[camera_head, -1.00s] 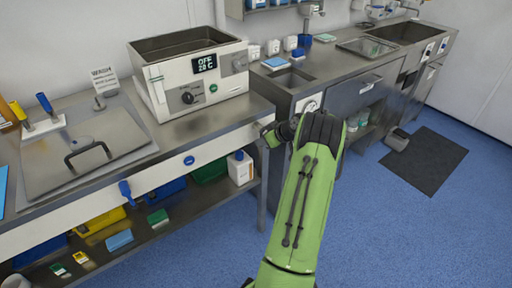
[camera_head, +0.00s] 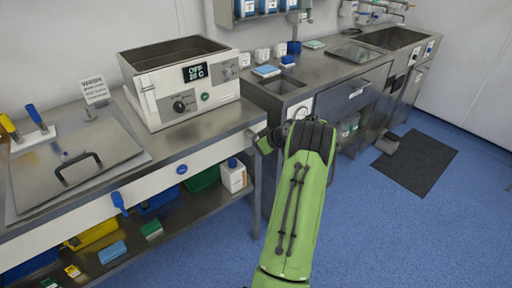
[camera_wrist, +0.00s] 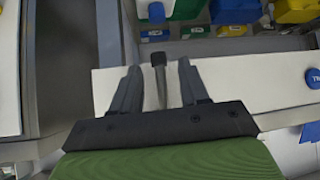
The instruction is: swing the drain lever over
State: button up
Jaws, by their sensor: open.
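In the wrist view a short grey lever (camera_wrist: 161,86) with a dark knob stands in front of a white panel (camera_wrist: 235,85); it looks like the drain lever. My gripper (camera_wrist: 158,66) is open, with one finger on each side of this lever and gaps visible. I cannot tell how deep the lever sits between the fingers. In the head view my gripper (camera_head: 263,142) is small and partly hidden by my green arm, at the right end of the bench. The lever cannot be made out there. A blue handle (camera_head: 119,203) hangs on the bench front farther left.
A water bath (camera_head: 185,85) stands on the bench, left of my gripper. A blue round button (camera_head: 182,169) is on the bench front. A white bottle (camera_head: 233,178) and several coloured bins are on the shelf below.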

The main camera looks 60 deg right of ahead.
jog(key=p+v, duration=0.3)
jog(key=v, duration=1.2)
jog(key=shift+r, duration=0.2)
jog(key=w+a+r+g+p, duration=0.1)
jog(key=w+a+r+p, duration=0.15)
jog(key=a+r, duration=0.4)
jog(key=w+a+r+n+g+y+p, duration=0.1)
jog(key=w+a+r, duration=0.25)
jog(key=a, duration=0.55)
jog(key=w+a+r+g+p, duration=0.1)
jog(key=w+a+r+p, duration=0.1)
jog(key=w+a+r, duration=0.45)
jog(key=s+a+r+p, duration=0.1)
jog(key=s+a+r, duration=0.15)
jog(key=a, duration=0.45)
jog(key=s+a+r+p, duration=0.1)
jog(key=s+a, duration=0.3)
jog(key=a, duration=0.3)
jog(key=s+a+p, duration=0.3)
jog(key=s+a, duration=0.5)
jog(key=s, duration=0.5)
jog(key=shift+s+a+g+p, duration=0.15)
jog(key=shift+a+g+p, duration=0.15)
jog(key=shift+g, duration=0.1)
